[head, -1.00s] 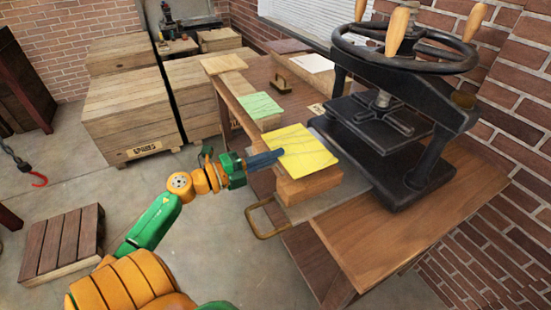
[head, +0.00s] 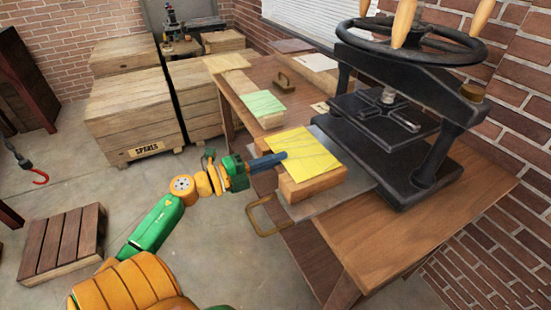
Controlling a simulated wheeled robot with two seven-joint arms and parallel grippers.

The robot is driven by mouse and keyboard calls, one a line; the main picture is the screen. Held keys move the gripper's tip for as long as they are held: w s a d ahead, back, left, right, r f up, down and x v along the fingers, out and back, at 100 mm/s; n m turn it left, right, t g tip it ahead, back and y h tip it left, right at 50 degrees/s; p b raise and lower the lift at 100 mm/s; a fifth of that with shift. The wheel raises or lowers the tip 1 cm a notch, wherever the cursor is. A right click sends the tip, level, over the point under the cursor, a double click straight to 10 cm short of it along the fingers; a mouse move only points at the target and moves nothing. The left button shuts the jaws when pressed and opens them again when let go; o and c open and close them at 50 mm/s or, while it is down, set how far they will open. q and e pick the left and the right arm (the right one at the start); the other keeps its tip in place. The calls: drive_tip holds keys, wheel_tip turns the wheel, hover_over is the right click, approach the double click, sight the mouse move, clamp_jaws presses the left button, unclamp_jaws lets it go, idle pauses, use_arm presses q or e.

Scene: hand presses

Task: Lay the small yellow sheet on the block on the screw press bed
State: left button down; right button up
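The small yellow sheet (head: 308,154) lies flat over the top of a wooden block (head: 315,184). The block's left end and front face show past the sheet; I cannot tell whether the sheet touches it all over. The block stands on a grey metal plate (head: 355,187), the bed, drawn out at the left of the black screw press (head: 425,140). My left gripper (head: 283,156) comes in from the left, its blue fingers together on the sheet's left edge. The lower finger is hidden. My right gripper is not in view.
A green sheet on a small block (head: 263,104) and a wooden block with a handle (head: 284,84) stand farther back on the table (head: 410,235). A brass handle (head: 265,216) sticks out at the bed's front left. Crates (head: 133,115) and a pallet (head: 65,240) stand on the floor.

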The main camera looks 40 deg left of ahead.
use_arm(q)
drive_tip(key=shift+f, duration=0.1)
idle(0.8)
drive_tip(key=c, duration=1)
unclamp_jaws()
drive_tip(key=shift+o, duration=0.2)
drive_tip(key=shift+o, duration=0.8)
drive_tip(key=p+v, duration=0.1)
drive_tip(key=v, duration=0.5)
drive_tip(key=shift+s, duration=0.3)
drive_tip(key=shift+a, duration=0.1)
